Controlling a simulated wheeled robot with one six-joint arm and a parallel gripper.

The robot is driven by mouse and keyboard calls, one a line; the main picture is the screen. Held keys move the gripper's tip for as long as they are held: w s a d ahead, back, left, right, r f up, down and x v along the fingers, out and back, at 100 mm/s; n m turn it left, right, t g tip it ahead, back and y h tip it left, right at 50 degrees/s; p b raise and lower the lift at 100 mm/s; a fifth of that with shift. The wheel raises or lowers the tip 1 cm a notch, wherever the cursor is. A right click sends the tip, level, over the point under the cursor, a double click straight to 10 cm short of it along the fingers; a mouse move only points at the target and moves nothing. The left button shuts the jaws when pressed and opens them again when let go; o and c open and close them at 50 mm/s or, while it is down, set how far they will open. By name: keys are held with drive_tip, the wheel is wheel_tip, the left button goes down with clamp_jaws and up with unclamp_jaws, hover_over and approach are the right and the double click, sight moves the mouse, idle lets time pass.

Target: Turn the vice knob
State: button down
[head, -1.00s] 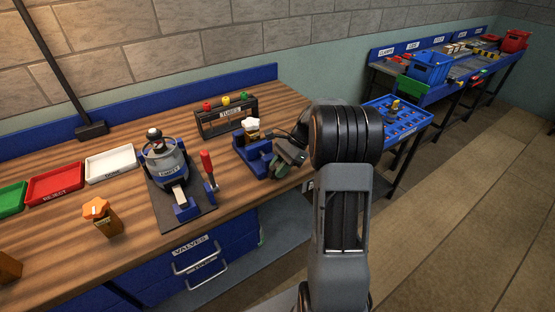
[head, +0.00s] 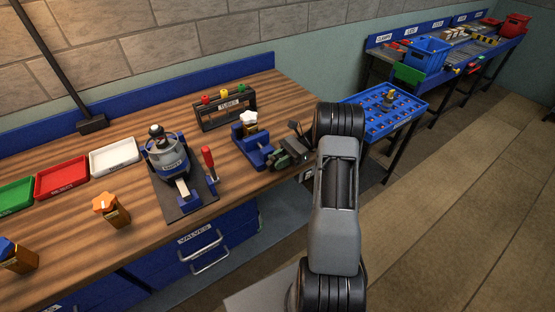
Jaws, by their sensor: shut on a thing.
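The blue vice (head: 252,150) stands near the right end of the wooden workbench. A valve with a white knob (head: 248,118) sits upright between its jaws. My gripper (head: 274,160) is at the vice's right end, low over the bench top. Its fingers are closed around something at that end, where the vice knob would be. The knob itself is hidden behind the fingers, so its angle cannot be told. My arm comes in from the right.
A clamp station (head: 168,163) with a red-handled lever (head: 208,158) stands left of the vice. A rack (head: 226,112) with coloured knobs is behind it. Red (head: 62,176) and white (head: 114,157) trays lie farther left. A blue pegboard table (head: 385,118) stands right of the bench.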

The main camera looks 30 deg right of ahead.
idle(0.4)
drive_tip(key=c, duration=1.2)
unclamp_jaws()
drive_tip(key=shift+c, duration=0.2)
drive_tip(key=shift+d, duration=0.1)
